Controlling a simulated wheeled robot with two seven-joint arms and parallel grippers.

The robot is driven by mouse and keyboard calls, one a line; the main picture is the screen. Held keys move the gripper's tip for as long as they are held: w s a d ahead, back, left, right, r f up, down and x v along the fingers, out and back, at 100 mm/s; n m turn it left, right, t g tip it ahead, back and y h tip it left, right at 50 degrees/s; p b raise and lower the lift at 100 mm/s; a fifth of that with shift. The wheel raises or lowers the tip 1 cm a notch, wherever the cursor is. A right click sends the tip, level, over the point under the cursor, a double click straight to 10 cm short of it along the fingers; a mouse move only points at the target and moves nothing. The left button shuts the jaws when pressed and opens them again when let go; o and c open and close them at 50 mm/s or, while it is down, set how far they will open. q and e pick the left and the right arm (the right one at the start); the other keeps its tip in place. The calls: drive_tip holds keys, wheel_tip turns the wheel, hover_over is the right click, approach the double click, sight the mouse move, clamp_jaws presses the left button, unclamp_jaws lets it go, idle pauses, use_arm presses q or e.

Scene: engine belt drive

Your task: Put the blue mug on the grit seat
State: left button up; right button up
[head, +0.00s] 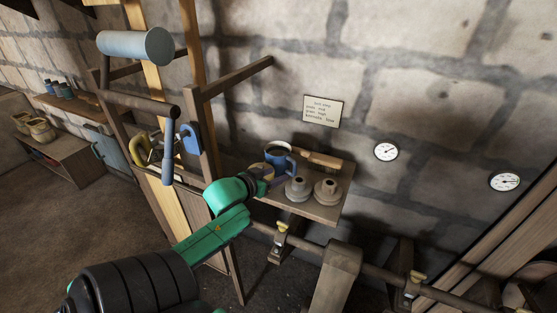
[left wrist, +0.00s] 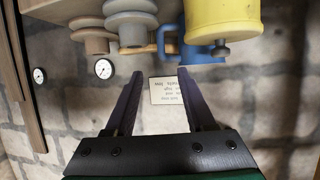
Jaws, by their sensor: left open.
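The blue mug (head: 278,154) stands upright at the back left of a small wooden wall shelf (head: 333,212), its handle to the right. My left gripper (head: 276,182) is at the shelf's front left, just in front of the mug. The left wrist view shows its two fingers (left wrist: 159,75) apart with nothing between them. I cannot make out which surface is the grit seat. My right gripper is not in view.
A brush (head: 321,159) lies along the back. The yellow body (left wrist: 223,22) is close to the fingers. A wooden frame (head: 203,110) rises to the left.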

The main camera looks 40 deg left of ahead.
sight(294, 166)
use_arm(q)
drive_tip(key=x, duration=0.8)
drive_tip(key=shift+w+a+p, duration=0.2)
drive_tip(key=shift+a+p, duration=0.05)
drive_tip(key=shift+p, duration=0.1)
drive_tip(key=shift+w, duration=0.25)
drive_tip(key=p+x, duration=0.1)
drive_tip(key=x, duration=0.4)
drive_tip(key=shift+s+d+r, duration=0.1)
drive_tip(key=shift+s, duration=0.05)
clamp_jaws()
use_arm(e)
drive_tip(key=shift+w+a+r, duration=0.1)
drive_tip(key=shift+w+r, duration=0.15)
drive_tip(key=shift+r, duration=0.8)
